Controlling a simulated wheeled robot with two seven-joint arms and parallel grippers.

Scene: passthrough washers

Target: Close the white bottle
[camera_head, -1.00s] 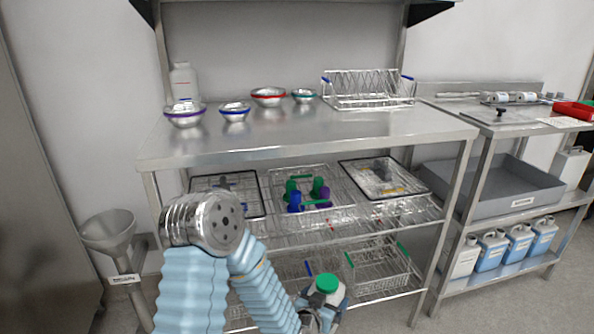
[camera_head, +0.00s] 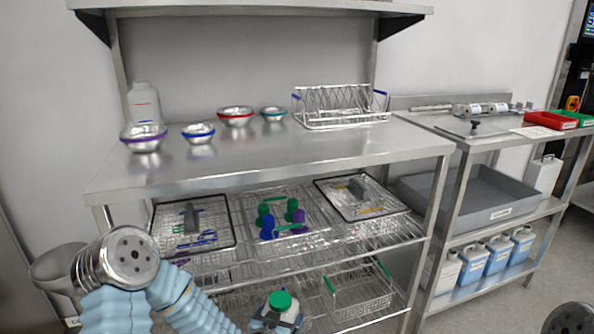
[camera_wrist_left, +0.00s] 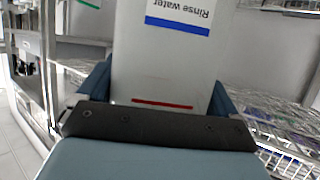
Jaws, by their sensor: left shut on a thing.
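My left gripper (camera_head: 268,325) is low in front of the shelves in the head view, mostly cut off by the bottom edge. It is shut on a white bottle (camera_wrist_left: 165,65) that fills the middle of the left wrist view, between two blue-grey fingers. This bottle bears a "Rinse water" label, upside down in that view, with a blue band and a red line. In the head view a green cap (camera_head: 280,301) shows on top of it; whether it is tight I cannot tell. Another white bottle (camera_head: 145,108) stands upright at the table's back left. My right gripper is not in view.
The steel table (camera_head: 270,150) holds several metal bowls and a wire rack (camera_head: 342,105); its front is clear. Wire trays with green, blue and purple items lie on the shelf below. A grey basin (camera_head: 470,195) and several jugs (camera_head: 497,252) stand at right.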

